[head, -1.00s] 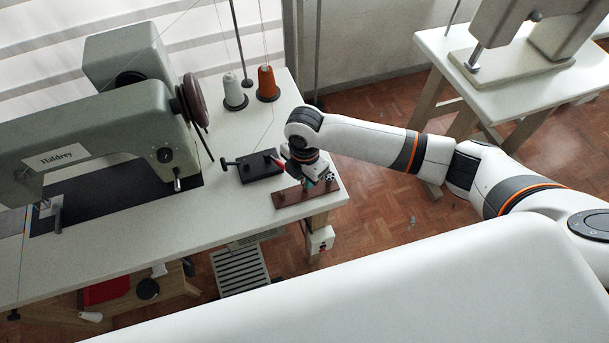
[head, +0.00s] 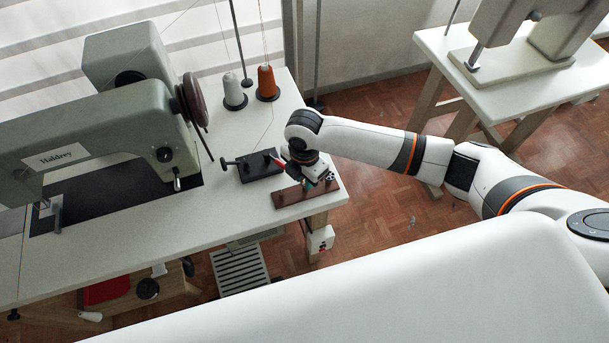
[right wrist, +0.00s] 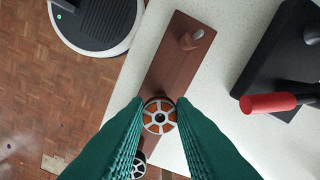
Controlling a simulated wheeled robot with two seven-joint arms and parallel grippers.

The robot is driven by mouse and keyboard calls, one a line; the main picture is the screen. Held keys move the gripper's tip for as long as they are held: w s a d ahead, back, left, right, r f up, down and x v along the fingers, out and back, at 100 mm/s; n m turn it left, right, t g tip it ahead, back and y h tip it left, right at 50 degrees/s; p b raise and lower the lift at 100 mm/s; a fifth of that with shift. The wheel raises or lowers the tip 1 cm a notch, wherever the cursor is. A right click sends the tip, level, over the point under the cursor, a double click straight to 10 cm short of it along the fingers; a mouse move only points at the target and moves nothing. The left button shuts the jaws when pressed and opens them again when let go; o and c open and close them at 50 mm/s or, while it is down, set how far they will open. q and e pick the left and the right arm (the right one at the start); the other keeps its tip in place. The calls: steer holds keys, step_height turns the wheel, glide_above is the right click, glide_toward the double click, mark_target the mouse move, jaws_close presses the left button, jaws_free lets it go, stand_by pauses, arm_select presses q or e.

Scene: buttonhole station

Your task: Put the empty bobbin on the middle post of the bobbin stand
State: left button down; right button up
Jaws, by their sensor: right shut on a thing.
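The bobbin stand (head: 290,197) is a narrow reddish-brown board at the table's right front corner. It also shows in the right wrist view (right wrist: 166,72), with a short post (right wrist: 190,40) bare of any bobbin near its far end. My right gripper (head: 312,184) is over the stand, its green fingers shut on a spoked metal bobbin (right wrist: 159,116). This bobbin is over the board's middle part; whether it is around the middle post is hidden. A second bobbin (right wrist: 138,166) shows lower down, partly covered by a finger. My left gripper is not in view.
A black block with a red-tipped lever (right wrist: 270,103) lies close beside the stand. A white spool (head: 233,92) and an orange spool (head: 267,84) stand behind. The sewing machine (head: 100,130) fills the left. The table's edge is close to the stand.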

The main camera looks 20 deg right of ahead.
steer(key=shift+f, duration=0.35)
steer(key=o, duration=1)
step_height(320, 180, up, 12)
steer(key=shift+b, duration=0.55)
